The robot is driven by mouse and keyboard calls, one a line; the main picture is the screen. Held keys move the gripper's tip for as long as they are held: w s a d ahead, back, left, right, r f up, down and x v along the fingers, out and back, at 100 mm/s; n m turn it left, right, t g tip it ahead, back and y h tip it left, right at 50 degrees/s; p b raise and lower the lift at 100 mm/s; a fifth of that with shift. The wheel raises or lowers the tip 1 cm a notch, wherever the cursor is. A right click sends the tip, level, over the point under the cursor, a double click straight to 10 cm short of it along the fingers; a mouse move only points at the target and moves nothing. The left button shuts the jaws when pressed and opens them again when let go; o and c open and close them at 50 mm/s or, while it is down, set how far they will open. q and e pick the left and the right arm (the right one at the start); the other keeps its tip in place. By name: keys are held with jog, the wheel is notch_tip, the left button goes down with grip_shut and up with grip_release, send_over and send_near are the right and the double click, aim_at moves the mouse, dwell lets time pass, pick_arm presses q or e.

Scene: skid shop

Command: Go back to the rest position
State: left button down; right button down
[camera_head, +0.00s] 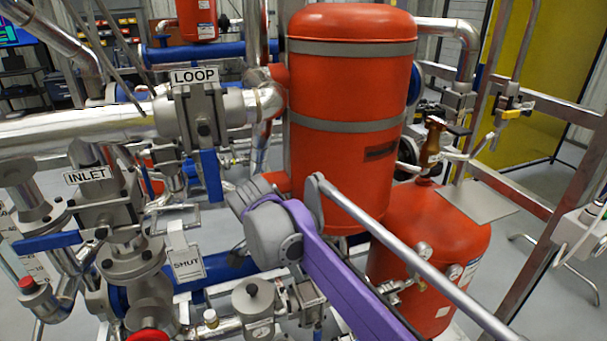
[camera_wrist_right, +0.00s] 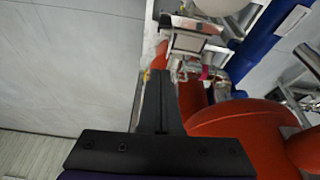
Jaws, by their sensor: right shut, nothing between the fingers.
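My right gripper (camera_wrist_right: 163,82) shows in the right wrist view as black fingers closed together, with nothing between them. Beyond the fingertips are orange-red tank surfaces and metal fittings, and I see no clear contact. In the head view my right arm comes in from the lower right as a purple link ending in a grey joint, in front of the tall orange tank (camera_head: 345,95). The right fingertips cannot be made out clearly in that view. My left gripper is in neither view.
A LOOP valve (camera_head: 205,115), an INLET valve (camera_head: 100,190) and a SHUT tag (camera_head: 187,265) stand left of my arm. A smaller orange tank (camera_head: 430,235) is at right, with a steel frame (camera_head: 555,225) beyond. Pipes crowd the left; open floor shows at far right.

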jog(key=s+d+f+n+t+y, duration=0.1)
jog(key=s+d+f+n+t, duration=0.1)
jog(key=s+d+f+n, duration=0.4)
jog(key=s+d+f+n+t+y, duration=0.2)
jog(key=s+d+f+n, duration=0.4)
jog(key=s+d, duration=0.7)
notch_tip(320, 180, down, 2)
jog(key=shift+s+d+f+n, duration=0.1)
jog(key=shift+s+d+n, duration=0.25)
jog(key=shift+d, duration=0.45)
